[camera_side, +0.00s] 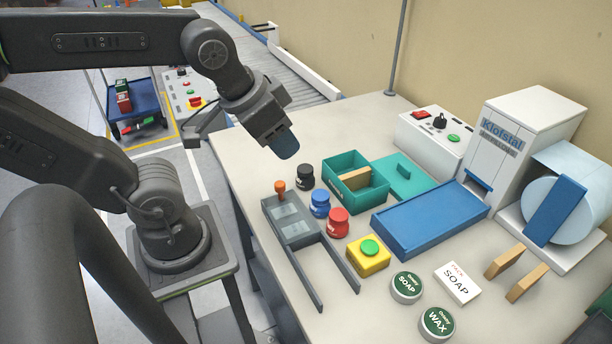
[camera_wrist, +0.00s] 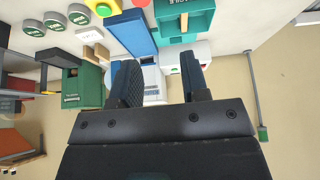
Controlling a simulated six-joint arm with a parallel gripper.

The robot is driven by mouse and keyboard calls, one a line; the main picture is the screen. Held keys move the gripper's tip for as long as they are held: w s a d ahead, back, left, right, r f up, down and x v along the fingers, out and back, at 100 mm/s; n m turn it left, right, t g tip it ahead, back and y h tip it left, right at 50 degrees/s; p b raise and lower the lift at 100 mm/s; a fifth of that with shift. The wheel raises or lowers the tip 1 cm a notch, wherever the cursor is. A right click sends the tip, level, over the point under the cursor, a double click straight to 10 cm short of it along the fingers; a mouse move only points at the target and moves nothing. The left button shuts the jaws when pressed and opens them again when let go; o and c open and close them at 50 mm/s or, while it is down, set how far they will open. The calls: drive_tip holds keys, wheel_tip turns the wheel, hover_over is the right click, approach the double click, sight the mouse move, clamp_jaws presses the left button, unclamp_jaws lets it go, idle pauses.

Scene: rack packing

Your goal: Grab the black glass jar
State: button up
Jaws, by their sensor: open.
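The black jar (camera_side: 304,177) stands upright on the table, left of the teal box and behind the blue jar (camera_side: 319,203) and the red jar (camera_side: 339,222). My gripper (camera_side: 287,152) is in the air above and to the left of the black jar, apart from it. In the wrist view my gripper (camera_wrist: 160,82) shows two dark blue fingers spread apart with nothing between them. I cannot make out the black jar in the wrist view.
A teal box (camera_side: 340,190) with a divider stands right of the jars. A grey rack (camera_side: 292,228) with an orange-topped peg lies in front of them. A yellow box with a green button (camera_side: 369,254), a blue tray (camera_side: 430,220) and a white machine (camera_side: 515,135) stand further right.

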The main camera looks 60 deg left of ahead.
idle(0.4)
drive_tip(key=shift+o, duration=1.3)
drive_tip(key=m+g, duration=0.6)
drive_tip(key=m, duration=1.4)
hover_over(305, 168)
wheel_tip(305, 168, down, 8)
drive_tip(key=shift+m, duration=0.3)
wheel_tip(305, 168, down, 13)
drive_tip(key=shift+f, duration=0.15)
drive_tip(key=shift+c, duration=0.5)
